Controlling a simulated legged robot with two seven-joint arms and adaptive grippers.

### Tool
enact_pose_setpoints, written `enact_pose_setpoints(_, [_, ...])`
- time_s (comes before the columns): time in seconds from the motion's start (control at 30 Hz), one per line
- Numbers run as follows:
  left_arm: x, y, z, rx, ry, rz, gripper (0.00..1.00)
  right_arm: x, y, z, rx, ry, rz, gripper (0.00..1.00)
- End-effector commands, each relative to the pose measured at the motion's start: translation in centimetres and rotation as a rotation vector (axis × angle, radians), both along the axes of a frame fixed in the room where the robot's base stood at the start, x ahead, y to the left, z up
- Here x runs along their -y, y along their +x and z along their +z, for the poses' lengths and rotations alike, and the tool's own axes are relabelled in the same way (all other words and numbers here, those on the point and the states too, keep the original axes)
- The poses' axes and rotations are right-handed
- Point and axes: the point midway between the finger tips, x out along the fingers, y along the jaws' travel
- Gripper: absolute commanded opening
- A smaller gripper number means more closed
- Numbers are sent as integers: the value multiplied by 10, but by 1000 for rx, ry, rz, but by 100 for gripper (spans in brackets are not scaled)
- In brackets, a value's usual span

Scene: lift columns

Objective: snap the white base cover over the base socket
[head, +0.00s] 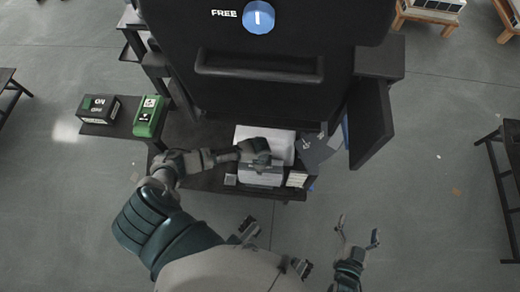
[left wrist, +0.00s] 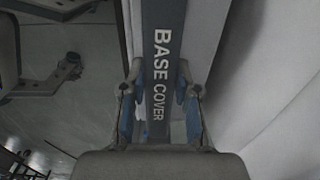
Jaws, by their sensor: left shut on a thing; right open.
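The white base cover (head: 283,142) is on the low dark bench under the black cabinet. In the left wrist view a dark grey bar (left wrist: 160,60) lettered "BASE COVER" runs between my left fingers, beside a white surface. My left gripper (head: 258,152) reaches in from the left over the cover; in the left wrist view its blue-padded fingers (left wrist: 160,105) are shut on this bar. I cannot make out the base socket. My right gripper (head: 357,233) is open and empty, low at the right, apart from the bench.
The black cabinet (head: 270,95) with a "FREE" dial (head: 258,17) stands directly behind. Its dark side panel (head: 371,123) sticks out at the right. A green box (head: 150,116) and an "ON/OFF" box (head: 98,109) sit on a side shelf.

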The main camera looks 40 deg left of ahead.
Motion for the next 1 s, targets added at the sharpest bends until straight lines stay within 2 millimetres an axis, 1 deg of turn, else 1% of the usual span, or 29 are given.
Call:
enact_pose_setpoints(0.3, [0,0,0,-1,1,0,0,1,-2,-3,-8,-3,0,98])
enact_pose_setpoints(0.63, [-2,0,-2,-1,1,0,0,0,-2,5,2,-1,0,98])
enact_pose_setpoints(1.0, [-2,0,-3,-1,1,0,0,0,-1,5,3,-1,0,98])
